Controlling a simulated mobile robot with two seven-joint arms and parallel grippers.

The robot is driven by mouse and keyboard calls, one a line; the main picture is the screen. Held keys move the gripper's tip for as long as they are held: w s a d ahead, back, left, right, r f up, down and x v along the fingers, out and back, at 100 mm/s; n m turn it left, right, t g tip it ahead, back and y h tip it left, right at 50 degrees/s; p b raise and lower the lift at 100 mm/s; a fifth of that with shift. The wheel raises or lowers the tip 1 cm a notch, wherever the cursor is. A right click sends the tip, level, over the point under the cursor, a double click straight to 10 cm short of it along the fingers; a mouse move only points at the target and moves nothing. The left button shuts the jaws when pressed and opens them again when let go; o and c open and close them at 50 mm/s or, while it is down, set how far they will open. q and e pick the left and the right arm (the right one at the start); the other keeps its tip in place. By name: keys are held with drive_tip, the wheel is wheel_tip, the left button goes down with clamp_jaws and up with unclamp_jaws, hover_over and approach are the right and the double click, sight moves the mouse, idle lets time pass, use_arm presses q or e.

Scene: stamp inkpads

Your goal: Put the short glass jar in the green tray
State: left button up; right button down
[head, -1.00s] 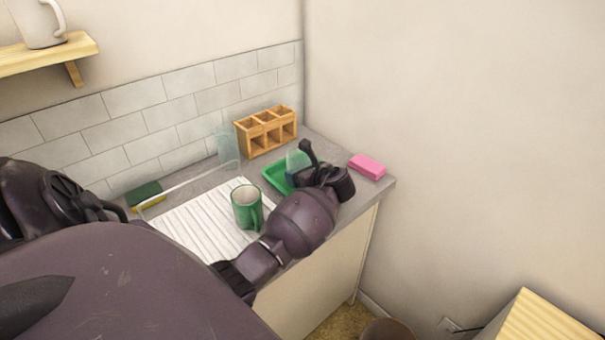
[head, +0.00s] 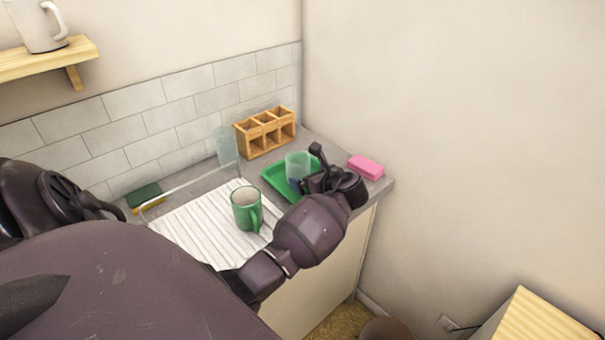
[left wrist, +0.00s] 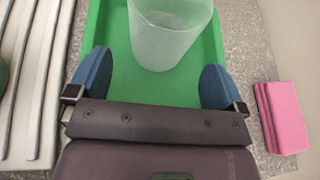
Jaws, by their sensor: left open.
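The short glass jar (head: 297,163) is clear and pale, and stands upright in the green tray (head: 271,175) on the counter. In the left wrist view the jar (left wrist: 170,35) is just beyond the fingertips, with the bare green floor of the tray (left wrist: 150,88) between it and the palm. My left gripper (left wrist: 156,75) is open and empty, its two blue fingers spread wide and apart from the jar. In the head view my left gripper (head: 303,181) is low over the tray's right side and hides part of it. My right gripper is not in view.
A green mug (head: 246,207) stands on the white ribbed drainboard (head: 190,225). A wooden rack (head: 265,133) and a taller glass (head: 227,146) are behind. A pink sponge (head: 366,167) lies right of the tray. A green and yellow sponge (head: 145,196) lies left.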

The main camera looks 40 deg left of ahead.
use_arm(q)
drive_tip(key=v, duration=0.5)
drive_tip(key=shift+d+r+p, duration=0.25)
drive_tip(key=shift+d+p, duration=0.05)
drive_tip(key=shift+d, duration=0.05)
drive_tip(key=shift+s+d+r, duration=0.15)
drive_tip(key=shift+d, duration=0.35)
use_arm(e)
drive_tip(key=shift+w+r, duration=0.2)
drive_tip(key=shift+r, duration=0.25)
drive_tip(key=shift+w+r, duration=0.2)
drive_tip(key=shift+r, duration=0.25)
use_arm(q)
drive_tip(key=shift+d, duration=0.1)
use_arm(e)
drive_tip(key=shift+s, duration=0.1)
